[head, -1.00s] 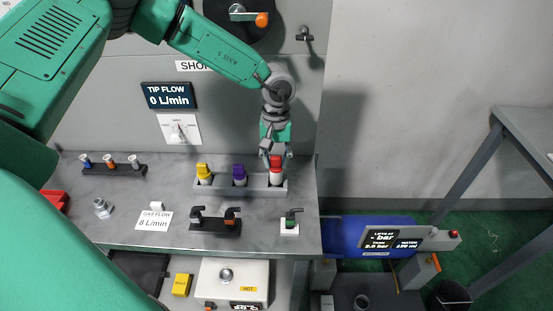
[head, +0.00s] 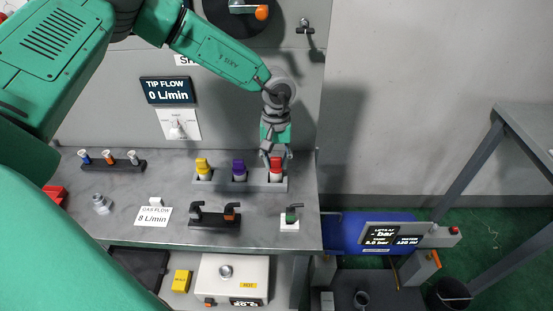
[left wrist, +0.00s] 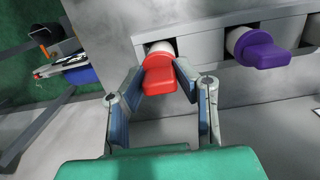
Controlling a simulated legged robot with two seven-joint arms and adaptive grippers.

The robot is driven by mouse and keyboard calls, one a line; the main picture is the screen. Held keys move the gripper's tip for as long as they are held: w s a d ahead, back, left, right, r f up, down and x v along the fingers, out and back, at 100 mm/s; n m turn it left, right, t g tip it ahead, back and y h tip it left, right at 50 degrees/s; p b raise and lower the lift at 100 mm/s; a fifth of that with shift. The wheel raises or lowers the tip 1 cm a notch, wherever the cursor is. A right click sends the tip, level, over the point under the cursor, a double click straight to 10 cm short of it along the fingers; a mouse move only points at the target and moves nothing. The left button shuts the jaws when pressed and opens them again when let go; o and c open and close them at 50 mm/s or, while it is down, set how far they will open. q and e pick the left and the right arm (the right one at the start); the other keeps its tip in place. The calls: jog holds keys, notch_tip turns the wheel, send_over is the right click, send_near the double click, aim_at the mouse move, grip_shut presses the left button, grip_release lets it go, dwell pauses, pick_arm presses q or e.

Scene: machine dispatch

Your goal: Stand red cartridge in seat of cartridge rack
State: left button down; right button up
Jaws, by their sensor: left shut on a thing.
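The red cartridge (head: 276,166) stands at the right end of the grey cartridge rack (head: 222,185), in line with a purple cartridge (head: 239,170) and a yellow cartridge (head: 203,167). My left gripper (head: 276,156) comes down from above and is shut on the red cartridge's top. In the left wrist view the red cartridge (left wrist: 160,78) is between the two fingers, its white collar at the rack's seat opening. How deep it sits is hard to tell. The purple cartridge (left wrist: 258,50) is beside it in its own seat. My right gripper is not in view.
On the bench are a small black rack (head: 112,166) with several nozzles, a black holder (head: 214,219) with two torches, a green-handled item on a white base (head: 290,219) and a gas flow card (head: 153,217). The panel with the tip flow display (head: 166,91) rises behind.

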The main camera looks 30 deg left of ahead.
pick_arm(q)
jog(key=shift+f, duration=0.6)
jog(key=c, duration=0.7)
grip_release()
jog(key=shift+c, duration=0.2)
jog(key=shift+r, duration=0.2)
jog(key=shift+r+p, duration=0.6)
jog(key=shift+r, duration=2.25)
